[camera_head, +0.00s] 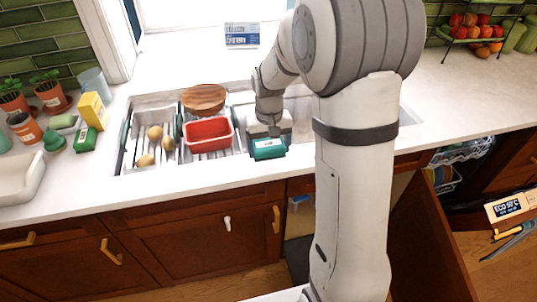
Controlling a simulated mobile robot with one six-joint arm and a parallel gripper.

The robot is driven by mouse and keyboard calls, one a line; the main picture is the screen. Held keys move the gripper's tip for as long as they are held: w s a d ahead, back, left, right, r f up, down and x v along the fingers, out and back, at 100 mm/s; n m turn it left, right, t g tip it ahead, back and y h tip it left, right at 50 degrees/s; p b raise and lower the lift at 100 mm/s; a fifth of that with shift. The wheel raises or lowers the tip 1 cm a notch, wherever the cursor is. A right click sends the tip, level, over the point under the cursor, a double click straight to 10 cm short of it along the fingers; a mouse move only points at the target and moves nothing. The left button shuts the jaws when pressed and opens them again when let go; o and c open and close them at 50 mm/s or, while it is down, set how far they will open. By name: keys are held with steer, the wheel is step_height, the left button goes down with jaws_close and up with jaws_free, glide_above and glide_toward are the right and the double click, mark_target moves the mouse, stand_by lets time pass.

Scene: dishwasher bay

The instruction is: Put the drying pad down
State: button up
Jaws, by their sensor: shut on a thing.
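My gripper (268,131) points down near the front edge of the sink, right of the red basin. It is shut on a small teal block with a white label (268,149), which appears to be the drying pad. The pad hangs just below the jaws, close to the counter's front rim. I cannot tell whether its underside touches the counter. The fingertips are partly hidden by the pad and the wrist.
Left of the pad, a rack in the sink holds a red basin (208,134), a wooden bowl (204,98) and several potatoes (155,133). A yellow box (94,111) and plant pots (50,97) stand at left. An open dishwasher (455,165) stands below.

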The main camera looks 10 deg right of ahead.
mark_target(268, 157)
steer(key=shift+s+a+f, duration=0.1)
steer(key=shift+f, duration=1.75)
steer(key=shift+f, duration=0.25)
steer(key=o, duration=0.8)
steer(key=shift+r, duration=0.1)
steer(key=shift+c, duration=0.2)
step_height(268, 157, up, 12)
steer(key=shift+r, duration=0.1)
steer(key=s+r+t, duration=0.2)
steer(key=s+t, duration=0.1)
steer(key=s, duration=1.8)
steer(key=shift+d, duration=0.3)
